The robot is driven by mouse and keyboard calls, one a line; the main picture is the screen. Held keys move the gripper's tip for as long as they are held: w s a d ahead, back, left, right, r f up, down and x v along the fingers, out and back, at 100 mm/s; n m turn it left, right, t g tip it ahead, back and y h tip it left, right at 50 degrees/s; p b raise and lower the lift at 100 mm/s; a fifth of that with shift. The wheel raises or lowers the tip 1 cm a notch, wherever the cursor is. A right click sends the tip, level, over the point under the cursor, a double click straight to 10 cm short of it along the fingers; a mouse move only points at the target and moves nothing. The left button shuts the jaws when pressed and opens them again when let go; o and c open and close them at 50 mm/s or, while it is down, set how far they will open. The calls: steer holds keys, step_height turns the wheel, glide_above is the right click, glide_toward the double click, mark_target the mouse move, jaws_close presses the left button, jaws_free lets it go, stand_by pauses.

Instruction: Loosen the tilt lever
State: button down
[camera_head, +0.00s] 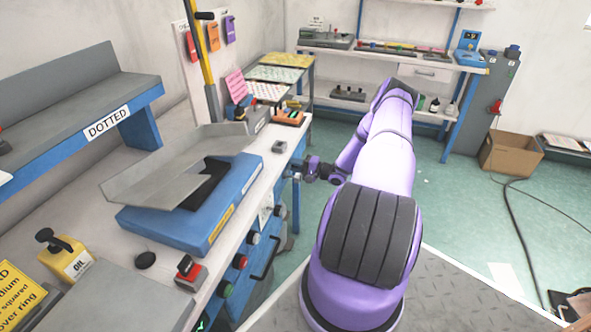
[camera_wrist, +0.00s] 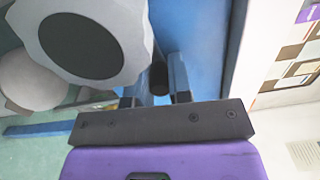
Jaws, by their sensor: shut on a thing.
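My gripper (camera_wrist: 157,82) shows at the top of its purple and black body in the wrist view. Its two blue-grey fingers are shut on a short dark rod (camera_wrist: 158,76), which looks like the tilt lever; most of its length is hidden. In the head view my gripper (camera_head: 298,176) reaches the right edge of the white bench, beside the blue machine. The lever is too small to make out there. A large grey knob with a black centre (camera_wrist: 82,45) sits just left of the fingers in the wrist view.
A blue machine body with a grey tray (camera_head: 178,231) stands on the bench. A red-and-black switch (camera_head: 190,272) and a yellow oil can (camera_head: 66,255) sit nearer. Round buttons line the bench front. A cardboard box (camera_head: 511,152) stands on the open green floor at right.

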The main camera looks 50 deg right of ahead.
steer(key=shift+r+n, duration=0.55)
steer(key=shift+n, duration=0.35)
steer(key=shift+a, duration=0.1)
steer(key=c, duration=1.1)
jaws_free()
steer(key=shift+o, duration=0.2)
steer(key=shift+s, duration=0.15)
steer(key=v, duration=1)
steer(key=shift+s, duration=0.25)
